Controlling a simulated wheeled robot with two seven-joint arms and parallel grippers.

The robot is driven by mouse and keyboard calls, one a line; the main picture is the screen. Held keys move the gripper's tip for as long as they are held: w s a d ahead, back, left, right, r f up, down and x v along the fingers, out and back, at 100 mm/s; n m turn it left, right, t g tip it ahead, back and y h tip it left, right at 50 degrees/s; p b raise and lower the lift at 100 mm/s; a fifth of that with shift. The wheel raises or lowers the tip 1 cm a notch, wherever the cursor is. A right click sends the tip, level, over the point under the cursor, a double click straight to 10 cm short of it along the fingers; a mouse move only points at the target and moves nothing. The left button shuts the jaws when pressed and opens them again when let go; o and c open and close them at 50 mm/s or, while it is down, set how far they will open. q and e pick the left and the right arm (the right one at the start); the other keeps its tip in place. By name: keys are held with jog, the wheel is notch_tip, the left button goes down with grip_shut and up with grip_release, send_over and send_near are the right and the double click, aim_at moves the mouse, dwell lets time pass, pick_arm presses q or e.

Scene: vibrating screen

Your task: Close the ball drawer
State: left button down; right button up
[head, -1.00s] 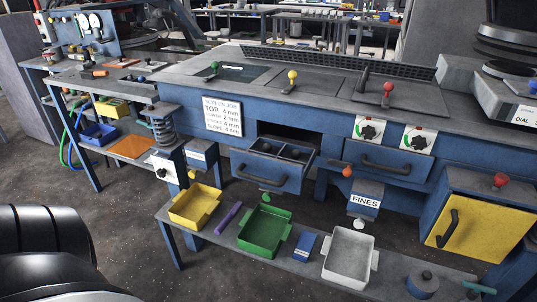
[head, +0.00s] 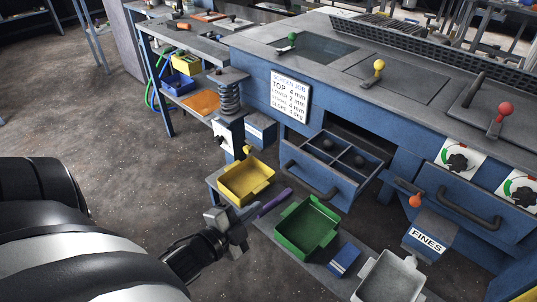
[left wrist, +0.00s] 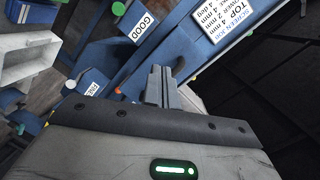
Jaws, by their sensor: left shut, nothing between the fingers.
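The ball drawer (head: 300,173) is the blue drawer under the machine's top, near the middle of the head view. It is pulled out, with a dark opening behind it. Dividers split it into compartments, and a few dark balls lie inside. A dark bar handle (head: 312,184) runs along its front. My left gripper (head: 240,232) is shut and empty, to the lower left of the drawer and apart from it. Its shut fingers show in the left wrist view (left wrist: 160,85). My right gripper is not in view.
Below the drawer, a low shelf holds a yellow tray (head: 247,180), a green tray (head: 306,228), a purple rod (head: 275,202), a blue block (head: 343,260) and a white tray (head: 391,279). The FINES box (head: 428,236) hangs at the right.

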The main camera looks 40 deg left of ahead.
pick_arm(q)
jog(key=a+r+m+t+h, duration=0.1)
jog(key=a+r+m+t, duration=0.1)
jog(key=a+m, duration=0.35)
jog(key=m+p, duration=0.1)
jog(key=m, duration=0.1)
send_near(282, 158)
jog(key=shift+n+h, duration=0.25)
jog(key=shift+h, duration=0.05)
jog(key=w, duration=0.6)
jog(key=shift+w+d, duration=0.1)
jog(key=shift+w, duration=0.3)
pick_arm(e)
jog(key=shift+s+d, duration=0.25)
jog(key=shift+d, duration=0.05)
